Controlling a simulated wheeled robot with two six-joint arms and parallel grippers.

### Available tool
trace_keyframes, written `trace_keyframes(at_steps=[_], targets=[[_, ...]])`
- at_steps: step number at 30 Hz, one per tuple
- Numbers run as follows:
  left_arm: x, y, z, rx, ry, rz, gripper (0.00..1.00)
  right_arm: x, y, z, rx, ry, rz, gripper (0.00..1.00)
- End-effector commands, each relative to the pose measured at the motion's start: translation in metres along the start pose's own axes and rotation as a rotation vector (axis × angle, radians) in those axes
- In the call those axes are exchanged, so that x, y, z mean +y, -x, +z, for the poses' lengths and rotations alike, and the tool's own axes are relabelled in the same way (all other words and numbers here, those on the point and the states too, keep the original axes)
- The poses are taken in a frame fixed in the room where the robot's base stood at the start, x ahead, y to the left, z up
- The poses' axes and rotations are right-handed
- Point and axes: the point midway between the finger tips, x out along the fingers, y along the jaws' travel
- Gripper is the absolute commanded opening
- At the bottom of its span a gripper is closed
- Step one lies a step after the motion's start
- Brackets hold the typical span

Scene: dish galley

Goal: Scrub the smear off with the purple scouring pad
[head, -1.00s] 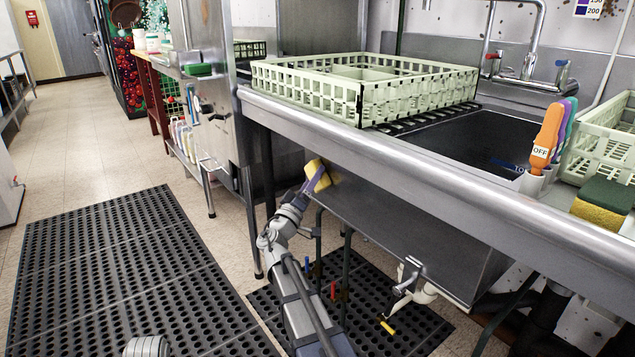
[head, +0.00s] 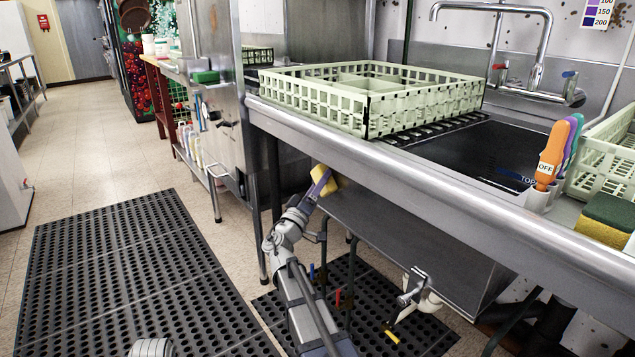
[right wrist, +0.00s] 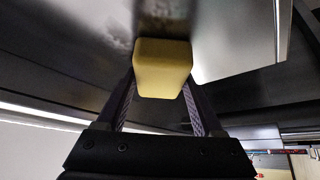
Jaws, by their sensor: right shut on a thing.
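My right gripper (head: 318,188) is shut on a yellow block-shaped pad (head: 328,181), held under the counter's front edge by the sink basin's side. A purple strip shows beside the yellow; I cannot tell whether it is pad or finger. In the right wrist view the pad (right wrist: 163,68) sits between the fingertips of the right gripper (right wrist: 160,90), its far end at or very near a grey metal surface (right wrist: 215,35). A dark, blotchy patch (right wrist: 118,28) shows left of the pad; I cannot tell whether it is the smear or shading. My left gripper is out of view.
The steel counter (head: 440,195) overhangs my right arm. A pale green dish rack (head: 330,105) stands on it, beside the dark sink (head: 470,150). A green-and-yellow sponge (head: 607,220) lies at right. A drain valve (head: 412,287) hangs below the basin.

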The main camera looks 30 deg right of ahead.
Motion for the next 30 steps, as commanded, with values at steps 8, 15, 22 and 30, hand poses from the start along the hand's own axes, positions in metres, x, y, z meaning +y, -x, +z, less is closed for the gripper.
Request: trace_keyframes(at_steps=[8, 15, 22, 30], targets=[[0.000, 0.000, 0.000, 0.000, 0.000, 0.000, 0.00, 0.018, 0.011, 0.015, 0.000, 0.000, 0.000, 0.24], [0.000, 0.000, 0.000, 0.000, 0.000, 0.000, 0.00, 0.021, 0.013, 0.016, 0.001, 0.000, 0.000, 0.24], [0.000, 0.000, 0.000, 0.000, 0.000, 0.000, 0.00, 0.029, 0.017, 0.023, 0.001, 0.000, 0.000, 0.24], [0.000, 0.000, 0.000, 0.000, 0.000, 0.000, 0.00, 0.045, 0.024, 0.038, 0.000, 0.001, 0.000, 0.24]])
